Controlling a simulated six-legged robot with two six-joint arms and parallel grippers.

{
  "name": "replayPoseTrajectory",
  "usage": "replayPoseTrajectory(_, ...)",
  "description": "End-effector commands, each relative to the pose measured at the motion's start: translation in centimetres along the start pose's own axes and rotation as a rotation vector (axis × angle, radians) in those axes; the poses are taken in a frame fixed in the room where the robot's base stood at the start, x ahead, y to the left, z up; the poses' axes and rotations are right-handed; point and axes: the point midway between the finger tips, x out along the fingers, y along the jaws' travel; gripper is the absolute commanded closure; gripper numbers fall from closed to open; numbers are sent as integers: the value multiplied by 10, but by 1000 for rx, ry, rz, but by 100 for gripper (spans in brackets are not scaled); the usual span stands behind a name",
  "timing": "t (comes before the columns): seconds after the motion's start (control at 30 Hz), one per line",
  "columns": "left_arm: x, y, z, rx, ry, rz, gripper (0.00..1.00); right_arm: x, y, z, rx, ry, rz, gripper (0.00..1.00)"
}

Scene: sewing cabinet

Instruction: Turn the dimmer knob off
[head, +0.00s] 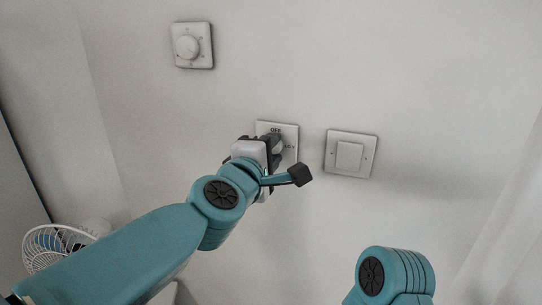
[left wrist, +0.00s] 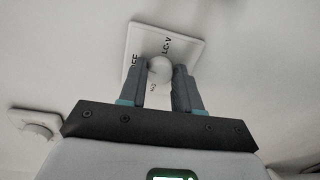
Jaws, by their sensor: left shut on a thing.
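The dimmer knob (left wrist: 160,67) is a round pale knob on a square white wall plate (head: 289,130) with dark lettering; "OFF" reads at the plate's top in the head view. My left gripper (head: 274,146) is shut on the knob, with one dark finger on each side of it. In the left wrist view, the fingers (left wrist: 160,84) flank the knob, and the plate (left wrist: 190,30) appears tilted, with "LOW" and partly covered lettering. In the head view the gripper hides much of the knob, so its pointer cannot be seen. My right gripper is not in view.
Another round knob (head: 187,47) on a white plate is at the upper left of the wall. A flat square switch (head: 349,156) is just right of the dimmer. A white fan (head: 52,247) stands at lower left. The wall between the plates is bare.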

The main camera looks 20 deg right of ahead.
Motion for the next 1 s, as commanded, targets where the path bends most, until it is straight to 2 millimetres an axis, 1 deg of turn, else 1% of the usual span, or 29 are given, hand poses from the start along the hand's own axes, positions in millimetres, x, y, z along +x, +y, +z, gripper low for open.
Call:
replayPoseTrajectory(0.2,0,0,-1,-121,-8,1,98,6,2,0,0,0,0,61)
replayPoseTrajectory(0.4,0,0,-1,-183,-12,0,97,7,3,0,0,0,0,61)
replayPoseTrajectory(0.97,0,0,-1,-206,-15,0,97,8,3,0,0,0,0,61)
replayPoseTrajectory(1.0,0,0,-1,-206,-15,0,57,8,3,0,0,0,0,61)
